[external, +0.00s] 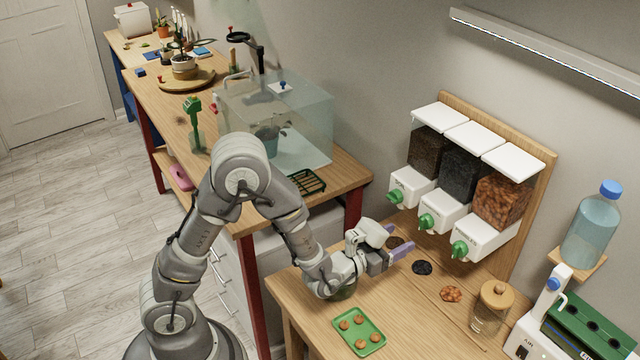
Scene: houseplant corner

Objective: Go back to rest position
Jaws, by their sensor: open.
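My gripper (400,239) is open, with its two purple fingers apart and pointing right, low over the front wooden table (415,312). I see nothing held between the fingers. The fingertips are close to a dark brown patch (395,242) below the left dispenser, and they partly cover it. My arm bends up from the base at the lower left and comes down to the table. Whether the fingers touch the tabletop cannot be told.
Three dispensers with green knobs (427,221) stand just beyond my gripper. A black patch (422,267), a pebble pile (451,294), a green tray (345,318) and a lidded jar (488,313) are nearby. A clear tank (312,107) stands behind my arm.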

